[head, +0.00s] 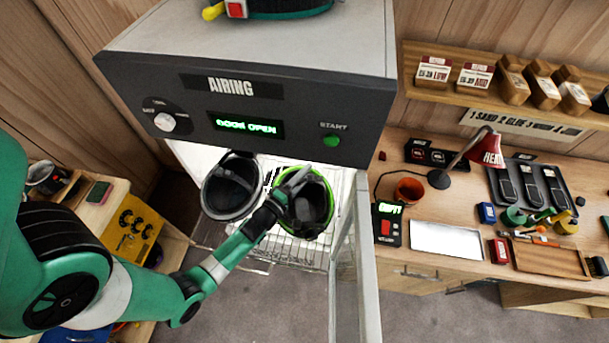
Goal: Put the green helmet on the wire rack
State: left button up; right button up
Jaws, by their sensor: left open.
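The green helmet (316,218) sits on the wire rack (281,251) inside the airing cabinet (240,85), its dark inside turned toward me. My left gripper (294,182) is open at the helmet's upper left rim and overlaps it in the picture. I cannot tell whether the fingers touch the helmet. A dark grey helmet (230,186) lies on the same rack, just left of the green one. My right gripper does not show.
The cabinet door (367,262) stands open to the right of the rack. A wooden workbench with a red lamp (487,148) and a tray of phone-like devices (532,184) is at right. A side table with a yellow case (130,224) is at left.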

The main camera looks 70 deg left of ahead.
pick_arm(q)
jog(key=p+v, duration=0.1)
jog(key=v, duration=1)
jog(key=shift+s+d, duration=0.15)
jog(key=shift+s, duration=0.15)
jog(key=shift+r, duration=0.1)
